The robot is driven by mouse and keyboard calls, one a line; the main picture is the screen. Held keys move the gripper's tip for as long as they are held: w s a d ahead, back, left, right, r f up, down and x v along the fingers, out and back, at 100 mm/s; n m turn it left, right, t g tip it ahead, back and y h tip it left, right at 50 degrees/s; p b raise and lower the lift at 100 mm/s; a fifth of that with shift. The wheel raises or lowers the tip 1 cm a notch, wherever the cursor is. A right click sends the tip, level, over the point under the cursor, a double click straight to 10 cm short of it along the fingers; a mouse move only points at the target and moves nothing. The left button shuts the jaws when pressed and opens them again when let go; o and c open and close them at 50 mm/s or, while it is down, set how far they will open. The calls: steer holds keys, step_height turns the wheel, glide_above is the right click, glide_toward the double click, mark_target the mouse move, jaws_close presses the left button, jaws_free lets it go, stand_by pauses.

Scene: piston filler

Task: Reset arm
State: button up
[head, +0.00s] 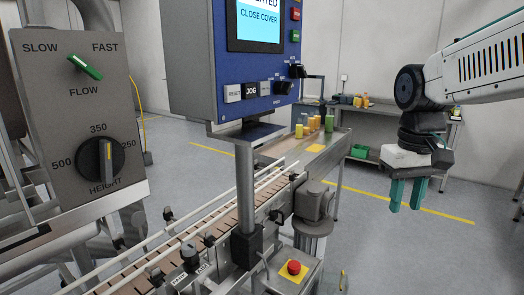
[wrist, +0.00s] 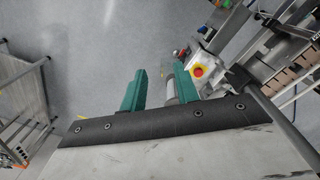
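My gripper (head: 404,194) hangs at the right of the head view at the end of my white arm, its green fingers pointing down. In the wrist view the two green fingers of my gripper (wrist: 154,92) stand apart with a gap between them, and they hold nothing. It is over open floor, to the right of the conveyor and the control panel, apart from both. The blue control panel (head: 205,60) has a screen reading "CLOSE COVER" and buttons below it.
A grey panel (head: 75,185) with a green flow knob (head: 86,67) and a black height dial (head: 100,160) stands at left. The conveyor (head: 190,232) runs across the middle, with several bottles at its far end. A red emergency button (head: 294,267) is in front; it also shows in the wrist view (wrist: 198,71).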

steer(key=s+f, duration=0.2)
steer(key=s, duration=0.7)
steer(key=s+a+f+m+t, duration=0.1)
steer(key=s+f, duration=0.2)
steer(key=s, duration=0.6)
steer(key=shift+s+f, duration=0.15)
steer(key=shift+s, duration=0.1)
